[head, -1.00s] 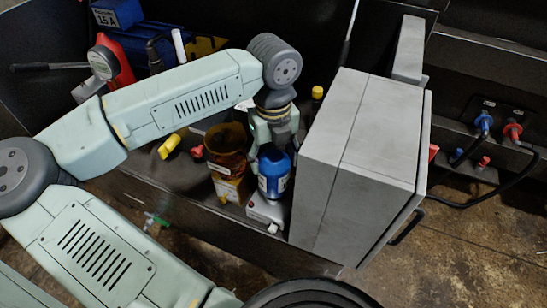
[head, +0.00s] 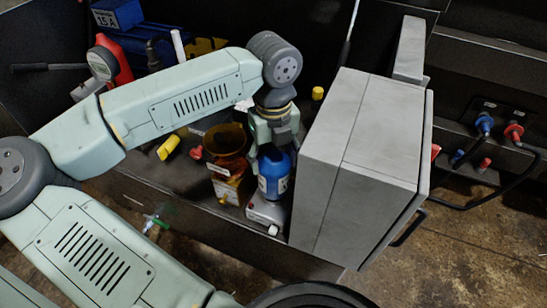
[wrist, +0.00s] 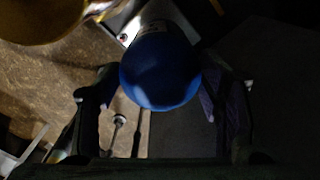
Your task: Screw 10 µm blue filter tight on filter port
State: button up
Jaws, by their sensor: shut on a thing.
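The blue filter (head: 273,172) is a blue cylinder with a pale label. It stands upright on a small light-grey block (head: 267,212) that shows a red spot; I take this to be the filter port's base, but the port itself is hidden under the filter. My gripper (head: 272,150) points down from above and is shut on the filter's upper part. In the wrist view the filter's rounded blue top (wrist: 160,75) sits between the two dark fingers of my gripper (wrist: 160,95). Whether the thread is seated cannot be seen.
An amber funnel-like cup (head: 226,145) stands close to the left of the filter. A large grey box (head: 360,160) stands close on the right. Yellow (head: 168,147) and red fittings lie farther left. Blue and red hose connectors (head: 485,122) are at the far right.

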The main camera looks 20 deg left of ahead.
jog(key=shift+f+b, duration=1.05)
jog(key=shift+b, duration=0.15)
dwell(0.3)
jog(key=shift+b, duration=0.65)
dwell(1.2)
jog(key=shift+f+b, duration=0.2)
jog(key=shift+b, duration=0.1)
jog(key=o, duration=0.6)
jog(key=c, duration=0.8)
jog(key=shift+o, duration=0.2)
jog(key=shift+f+m+b, duration=0.1)
jog(key=shift+m+b, duration=0.4)
jog(key=shift+m, duration=0.6)
jog(key=m, duration=0.3)
jog(key=shift+b, duration=0.3)
